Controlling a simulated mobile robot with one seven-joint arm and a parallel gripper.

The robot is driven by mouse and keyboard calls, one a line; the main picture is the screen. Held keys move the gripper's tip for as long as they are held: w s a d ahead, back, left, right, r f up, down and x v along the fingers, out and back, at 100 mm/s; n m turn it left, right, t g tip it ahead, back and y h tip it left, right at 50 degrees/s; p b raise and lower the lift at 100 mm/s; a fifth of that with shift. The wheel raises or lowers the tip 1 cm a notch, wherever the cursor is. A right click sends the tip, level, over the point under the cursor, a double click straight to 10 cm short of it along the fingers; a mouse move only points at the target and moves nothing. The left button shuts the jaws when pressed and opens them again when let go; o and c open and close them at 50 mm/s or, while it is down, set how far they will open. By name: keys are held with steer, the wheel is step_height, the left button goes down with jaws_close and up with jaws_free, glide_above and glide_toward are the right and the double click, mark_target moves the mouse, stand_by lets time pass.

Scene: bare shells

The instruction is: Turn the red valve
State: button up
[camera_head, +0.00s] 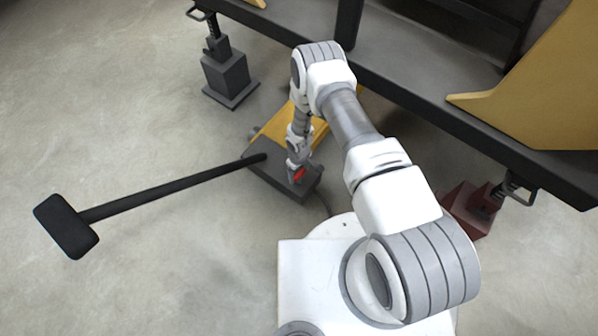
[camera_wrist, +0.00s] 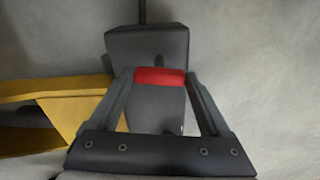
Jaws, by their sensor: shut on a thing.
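The red valve (camera_wrist: 160,76) is a short red bar lying between my fingertips in the wrist view, in front of a dark grey block. In the head view a small part of the red valve (camera_head: 298,174) shows at the end of my arm, low over the dark box. My gripper (camera_wrist: 160,78) is shut on the red valve, one finger at each end of it. In the head view my gripper (camera_head: 297,168) points down and partly hides the valve. The dark grey box (camera_head: 262,172) carrying the valve sits on the floor, joined to a yellow part.
A black sledgehammer (camera_head: 70,226) extends left, its handle end at the dark box. A grey jack stand (camera_head: 228,78) stands behind left, a dark red one (camera_head: 470,210) at right. A dark beam frame (camera_head: 440,110) with a yellow plate (camera_head: 550,90) runs behind.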

mark_target(299, 174)
steer(key=shift+n, duration=1)
steer(key=o, duration=1.2)
steer(key=shift+r, duration=0.1)
step_height(299, 174, up, 17)
steer(key=p, duration=0.6)
steer(key=shift+r+p, duration=0.15)
steer(key=shift+p, duration=0.15)
